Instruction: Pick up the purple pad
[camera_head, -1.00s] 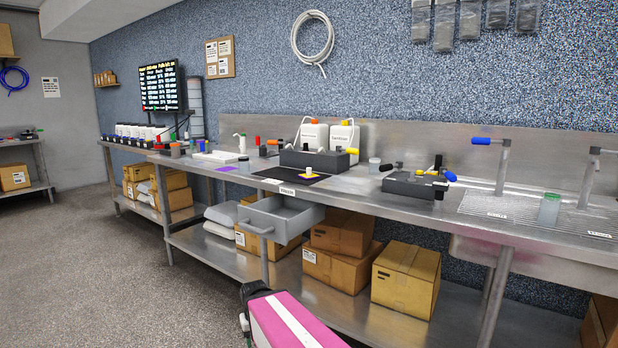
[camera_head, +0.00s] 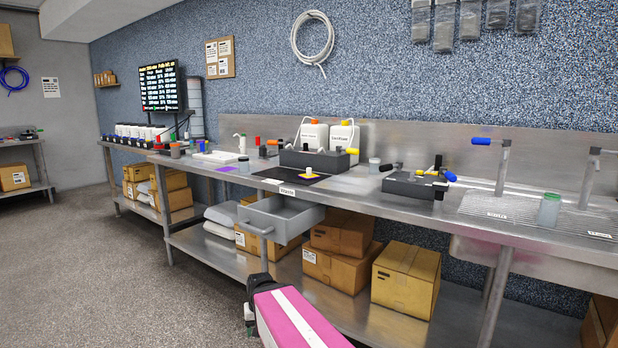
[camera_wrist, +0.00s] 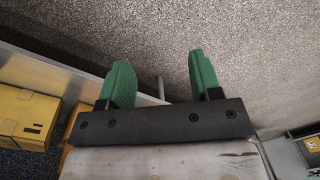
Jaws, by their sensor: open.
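The purple pad (camera_head: 227,169) is a small flat piece on the steel bench top, left of the black mat, in the head view. Nothing lies on its visible part. My gripper (camera_wrist: 160,66) shows in the wrist view with two green fingers spread apart and nothing between them. The wrist view shows floor and the shelf's edge beyond the fingers, and no purple pad. In the head view my pink arm is low in front of the bench, well below and apart from the pad.
An open grey drawer (camera_head: 280,222) juts out below the bench top. A white tray (camera_head: 217,157) stands behind the pad. The floor at left is clear.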

